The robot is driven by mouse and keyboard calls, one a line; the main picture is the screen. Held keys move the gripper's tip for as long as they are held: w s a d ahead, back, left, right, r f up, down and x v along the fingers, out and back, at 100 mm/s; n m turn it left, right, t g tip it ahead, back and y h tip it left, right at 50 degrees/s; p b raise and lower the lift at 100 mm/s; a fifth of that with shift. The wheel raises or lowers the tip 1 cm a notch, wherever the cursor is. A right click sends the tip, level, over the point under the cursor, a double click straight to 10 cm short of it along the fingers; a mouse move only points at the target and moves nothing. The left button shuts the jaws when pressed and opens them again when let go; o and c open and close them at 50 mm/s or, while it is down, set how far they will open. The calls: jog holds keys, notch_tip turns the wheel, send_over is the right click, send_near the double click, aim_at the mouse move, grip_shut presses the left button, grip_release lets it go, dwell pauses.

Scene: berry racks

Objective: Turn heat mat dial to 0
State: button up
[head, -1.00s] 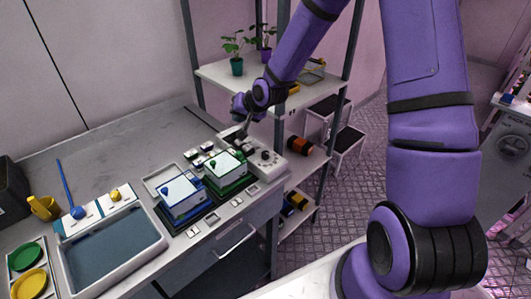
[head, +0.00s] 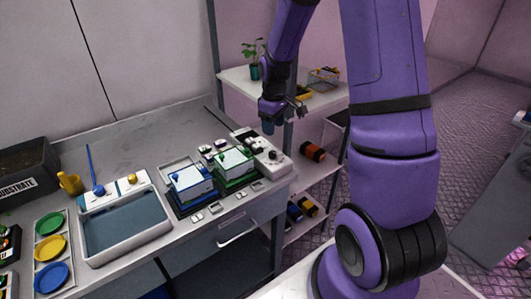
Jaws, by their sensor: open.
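A pale control box (head: 262,150) with dark knobs stands at the right end of the bench. One dark round dial (head: 273,155) is on its near part; its setting is too small to read. A dark mat (head: 207,208) lies left of the box, under a blue-rimmed tray (head: 192,184) and a green-rimmed tray (head: 235,163), both with pale lids. My gripper (head: 301,108) is open and empty, above and behind the box, near the rack post. It touches neither box nor dial.
A grey basin (head: 125,238), coloured discs on a tray (head: 36,266) and a dark substrate bin (head: 25,168) stand on the left of the bench. A shelf rack (head: 232,75) with a potted plant (head: 253,62) stands behind. The back of the bench is mostly clear.

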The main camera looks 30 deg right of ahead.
aim_at(273, 152)
notch_tip(273, 152, down, 11)
jog(key=shift+r, duration=0.2)
dwell(0.3)
jog(key=c, duration=0.9)
